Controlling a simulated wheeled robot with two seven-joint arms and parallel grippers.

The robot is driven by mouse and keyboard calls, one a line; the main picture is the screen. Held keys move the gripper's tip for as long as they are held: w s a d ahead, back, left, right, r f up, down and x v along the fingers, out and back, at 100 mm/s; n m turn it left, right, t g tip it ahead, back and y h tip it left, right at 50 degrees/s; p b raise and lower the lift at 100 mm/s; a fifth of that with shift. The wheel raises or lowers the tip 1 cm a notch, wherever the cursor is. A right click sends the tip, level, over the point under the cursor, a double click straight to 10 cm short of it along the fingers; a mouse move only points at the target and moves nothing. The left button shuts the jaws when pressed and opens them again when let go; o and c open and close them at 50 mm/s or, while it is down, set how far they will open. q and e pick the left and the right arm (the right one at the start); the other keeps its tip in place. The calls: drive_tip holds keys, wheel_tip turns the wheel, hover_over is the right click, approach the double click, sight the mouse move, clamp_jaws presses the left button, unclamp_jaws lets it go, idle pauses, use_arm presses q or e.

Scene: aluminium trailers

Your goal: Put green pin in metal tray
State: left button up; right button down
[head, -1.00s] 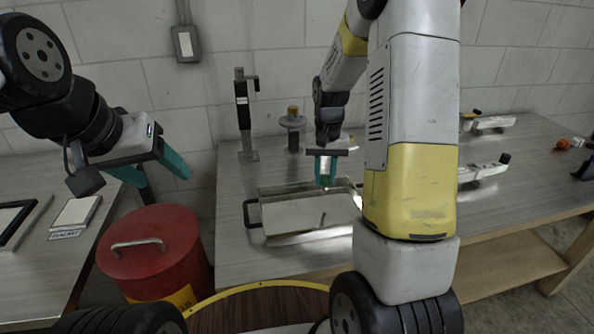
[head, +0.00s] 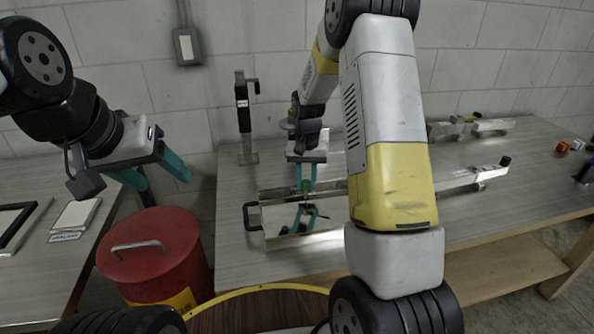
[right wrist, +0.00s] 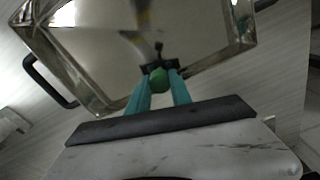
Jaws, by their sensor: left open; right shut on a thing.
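The metal tray (head: 275,220) lies on the grey workbench in the head view, shiny, with a dark handle at its left end. It fills the upper part of the right wrist view (right wrist: 95,45). My right gripper (head: 305,188) is over the tray, shut on the green pin (right wrist: 158,78), whose rounded green part shows between the teal fingers. In the head view the pin (head: 306,187) is small. A mirror image of the gripper shows in the tray floor. I cannot tell whether the pin touches the tray. My left gripper (head: 167,182) is open and empty, far left of the tray.
A red bin (head: 150,250) with a metal handle stands below my left gripper. A black and silver upright stand (head: 243,120) is behind the tray. Metal fixtures (head: 470,178) lie to the right on the bench. My right arm hides part of the bench and the tray's right end.

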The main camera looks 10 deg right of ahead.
sight(306, 182)
drive_tip(key=shift+f, duration=0.15)
drive_tip(key=c, duration=1.5)
unclamp_jaws()
drive_tip(key=shift+o, duration=0.2)
wheel_tip(306, 182, up, 12)
drive_tip(key=s+r+n+t+y, duration=0.1)
drive_tip(key=s+r+t, duration=0.2)
drive_tip(key=s+r, duration=0.8)
drive_tip(key=s+a+r+n+t, duration=0.1)
drive_tip(key=s, duration=0.6)
drive_tip(key=s+a+n+t+y, duration=0.1)
drive_tip(key=s+t, duration=0.1)
drive_tip(key=s, duration=0.6)
drive_tip(key=shift+s+r, duration=0.2)
drive_tip(key=shift+r, duration=0.15)
drive_tip(key=shift+a, duration=0.1)
